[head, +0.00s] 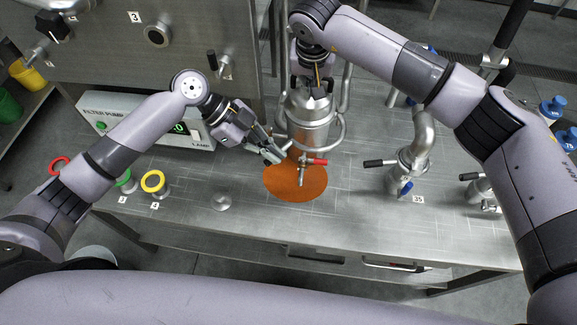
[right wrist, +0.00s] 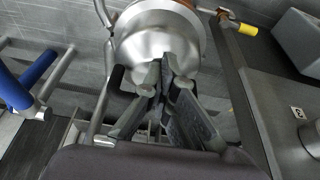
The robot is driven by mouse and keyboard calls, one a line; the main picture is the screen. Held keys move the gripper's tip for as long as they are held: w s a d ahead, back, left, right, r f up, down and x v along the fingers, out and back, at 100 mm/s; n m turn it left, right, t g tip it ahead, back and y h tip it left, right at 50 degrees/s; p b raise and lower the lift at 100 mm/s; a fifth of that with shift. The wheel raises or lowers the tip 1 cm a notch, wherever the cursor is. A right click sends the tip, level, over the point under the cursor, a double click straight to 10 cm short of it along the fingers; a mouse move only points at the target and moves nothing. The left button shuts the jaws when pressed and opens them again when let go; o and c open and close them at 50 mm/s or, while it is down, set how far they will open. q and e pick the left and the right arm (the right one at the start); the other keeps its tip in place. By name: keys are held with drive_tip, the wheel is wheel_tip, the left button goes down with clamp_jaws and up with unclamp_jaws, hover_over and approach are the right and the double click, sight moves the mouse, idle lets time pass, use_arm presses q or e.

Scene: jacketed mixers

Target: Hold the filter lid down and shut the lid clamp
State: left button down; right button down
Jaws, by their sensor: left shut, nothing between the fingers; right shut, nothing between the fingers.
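The steel filter housing (head: 311,132) stands at the middle of the bench, with its domed lid (head: 296,103) on top. The lid also fills the upper middle of the right wrist view (right wrist: 150,45). My right gripper (head: 318,92) is shut and empty, pointing down with its tips at the lid; its fingers (right wrist: 168,72) overlap the dome in the wrist view. My left gripper (head: 275,155) is shut and empty, low beside the left front of the housing. A red-handled lever (head: 316,161) sits at the housing's lower front. I cannot clearly make out the lid clamp.
An orange disc (head: 297,190) lies under and before the housing. The filter pump box (head: 160,125) is behind my left arm. A yellow ring fitting (head: 153,182) is at left. A pipe valve (head: 405,170) stands at right. The front bench (head: 240,220) has clear room.

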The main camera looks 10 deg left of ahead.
use_arm(q)
drive_tip(key=shift+w+a, duration=1.25)
drive_tip(key=shift+w, duration=0.05)
